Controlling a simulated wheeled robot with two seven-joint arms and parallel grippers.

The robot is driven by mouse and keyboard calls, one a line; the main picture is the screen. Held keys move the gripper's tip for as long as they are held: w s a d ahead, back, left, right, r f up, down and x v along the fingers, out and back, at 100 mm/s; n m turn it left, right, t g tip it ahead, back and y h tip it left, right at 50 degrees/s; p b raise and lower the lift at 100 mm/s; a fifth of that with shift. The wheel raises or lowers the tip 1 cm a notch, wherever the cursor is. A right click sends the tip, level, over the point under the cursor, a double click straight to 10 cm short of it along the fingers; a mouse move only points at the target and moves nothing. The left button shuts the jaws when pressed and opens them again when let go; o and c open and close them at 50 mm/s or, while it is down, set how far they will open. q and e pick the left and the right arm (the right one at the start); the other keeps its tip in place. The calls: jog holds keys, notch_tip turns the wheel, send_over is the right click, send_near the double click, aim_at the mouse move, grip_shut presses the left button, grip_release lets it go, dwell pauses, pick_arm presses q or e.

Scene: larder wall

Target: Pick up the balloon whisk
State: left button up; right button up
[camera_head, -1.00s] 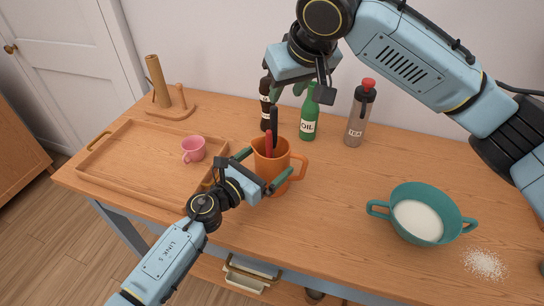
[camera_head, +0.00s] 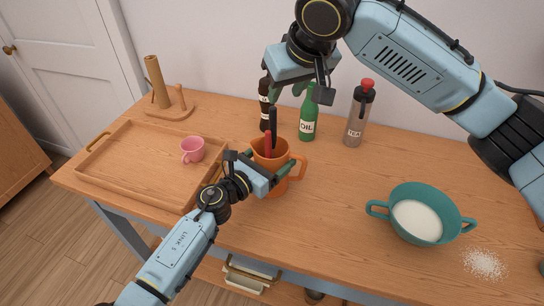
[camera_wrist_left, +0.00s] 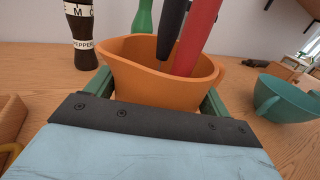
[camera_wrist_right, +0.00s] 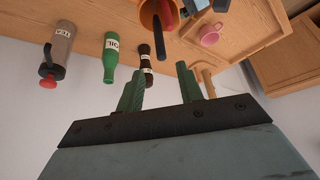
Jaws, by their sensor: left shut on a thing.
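No wire whisk head shows. A black handle (camera_head: 273,125) and a red handle (camera_head: 268,143) stick up out of an orange jug (camera_head: 283,185); their lower ends are hidden inside it, so I cannot tell whether either is the balloon whisk. The jug (camera_wrist_left: 150,85) stands upright, and the black handle (camera_wrist_left: 170,30) and red handle (camera_wrist_left: 200,35) lean in it. My left gripper (camera_head: 268,166) is shut on the jug, one green finger on each side. My right gripper (camera_wrist_right: 160,85) is open and empty, above the back of the table near the bottles.
A dark pepper bottle (camera_head: 264,105), a green oil bottle (camera_head: 308,120) and a tea bottle (camera_head: 359,115) stand behind the jug. A wooden tray (camera_head: 125,165) and pink cup (camera_head: 193,150) are left. A teal bowl (camera_head: 440,200) of white powder is right, beside spilled powder (camera_head: 484,264).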

jog(key=shift+w+a+f, duration=0.1)
jog(key=shift+f, duration=0.25)
jog(key=f+y, duration=0.1)
jog(key=w+f+t, duration=0.1)
jog(key=f+y, duration=0.1)
jog(key=f, duration=0.1)
jog(key=shift+w+a+y, duration=0.25)
jog(key=shift+a+y, duration=0.05)
jog(key=shift+a, duration=0.05)
jog(key=f+t, duration=0.1)
jog(key=f+t+y, duration=0.1)
jog(key=d+f+t+y, duration=0.1)
jog(key=shift+w, duration=0.25)
jog(key=n+t+y, duration=0.2)
jog(key=t+y, duration=0.2)
jog(key=t, duration=0.1)
send_near(275, 118)
jog(key=x, duration=1.1)
jog(key=shift+f, duration=0.1)
grip_shut()
